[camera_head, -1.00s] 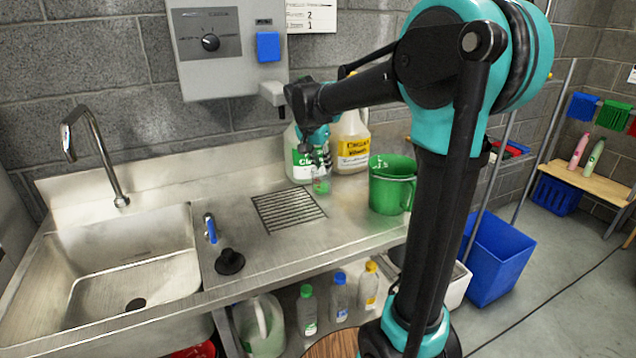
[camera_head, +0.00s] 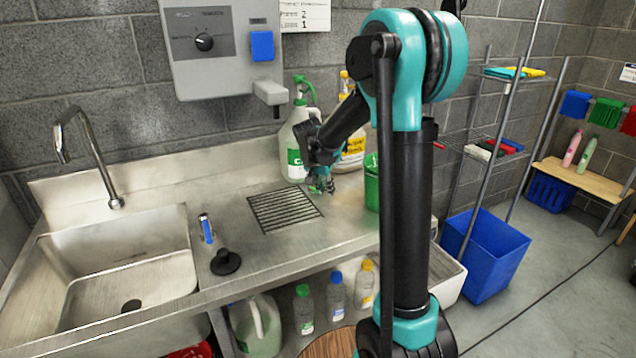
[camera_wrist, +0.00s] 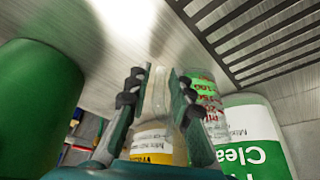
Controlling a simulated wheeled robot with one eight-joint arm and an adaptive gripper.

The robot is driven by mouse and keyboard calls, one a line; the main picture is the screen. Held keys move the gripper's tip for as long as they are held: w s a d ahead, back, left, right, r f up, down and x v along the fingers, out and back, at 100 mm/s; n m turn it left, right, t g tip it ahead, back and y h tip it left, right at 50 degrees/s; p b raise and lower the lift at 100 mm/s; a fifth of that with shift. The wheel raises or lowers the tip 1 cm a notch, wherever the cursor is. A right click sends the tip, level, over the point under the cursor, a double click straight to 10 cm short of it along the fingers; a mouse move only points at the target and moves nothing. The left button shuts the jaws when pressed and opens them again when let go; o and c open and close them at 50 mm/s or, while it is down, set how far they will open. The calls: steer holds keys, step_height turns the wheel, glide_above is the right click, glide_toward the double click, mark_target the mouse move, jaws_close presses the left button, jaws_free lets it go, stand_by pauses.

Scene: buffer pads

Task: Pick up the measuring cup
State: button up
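The measuring cup is a small clear cup with green and red markings; in the wrist view the measuring cup (camera_wrist: 207,95) shows just right of my gripper's right finger, which hides part of it. In the head view the measuring cup (camera_head: 313,188) stands on the steel counter by the drain grate, partly hidden by my fingers. My gripper (camera_head: 324,185) is low beside it, and in the wrist view my gripper (camera_wrist: 158,85) is open with a gap between the fingers. The cup is not between them; I cannot tell whether the right finger touches it.
A green-labelled jug (camera_head: 293,150) and a yellow-labelled jug (camera_head: 352,150) stand behind. A green bucket (camera_head: 371,188) is close on the right, large in the wrist view (camera_wrist: 38,100).

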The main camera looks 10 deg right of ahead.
steer(key=shift+f, duration=0.15)
jaws_close()
stand_by(0.5)
step_height(320, 180, up, 20)
stand_by(1.3)
stand_by(1.0)
